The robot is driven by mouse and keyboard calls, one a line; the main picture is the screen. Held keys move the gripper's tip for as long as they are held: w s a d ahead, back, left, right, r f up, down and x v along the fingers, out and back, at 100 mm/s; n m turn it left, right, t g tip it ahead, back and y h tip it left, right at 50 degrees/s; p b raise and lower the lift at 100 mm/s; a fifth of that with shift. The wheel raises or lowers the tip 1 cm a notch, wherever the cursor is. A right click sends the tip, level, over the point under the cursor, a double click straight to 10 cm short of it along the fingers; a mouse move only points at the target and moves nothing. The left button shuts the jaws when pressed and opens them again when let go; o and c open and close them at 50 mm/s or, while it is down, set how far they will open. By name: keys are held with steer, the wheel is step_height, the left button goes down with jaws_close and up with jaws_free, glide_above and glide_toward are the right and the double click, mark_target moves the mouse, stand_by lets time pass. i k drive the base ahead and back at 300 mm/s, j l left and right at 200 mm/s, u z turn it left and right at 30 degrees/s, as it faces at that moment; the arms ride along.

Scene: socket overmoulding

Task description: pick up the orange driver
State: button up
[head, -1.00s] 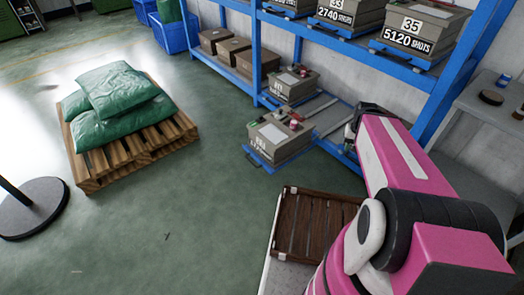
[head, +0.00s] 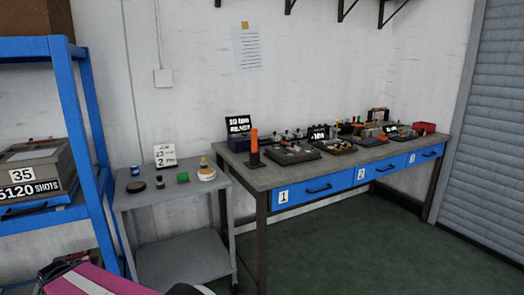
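An upright orange cylinder (head: 254,140) with a dark lower part stands at the left end of the workbench (head: 290,175). It looks like the orange driver, but it is too small to be sure. It stands in front of a dark sign box (head: 239,126) and left of the parts trays.
A grey trolley (head: 180,195) left of the bench holds small pots and a card. Dark trays (head: 291,154) of small parts and a red bin (head: 424,127) sit on the bench. A blue rack (head: 85,120) stands at left. The green floor before the bench is clear.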

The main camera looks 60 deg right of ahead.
mark_target(254, 146)
steer(key=z, duration=2.35)
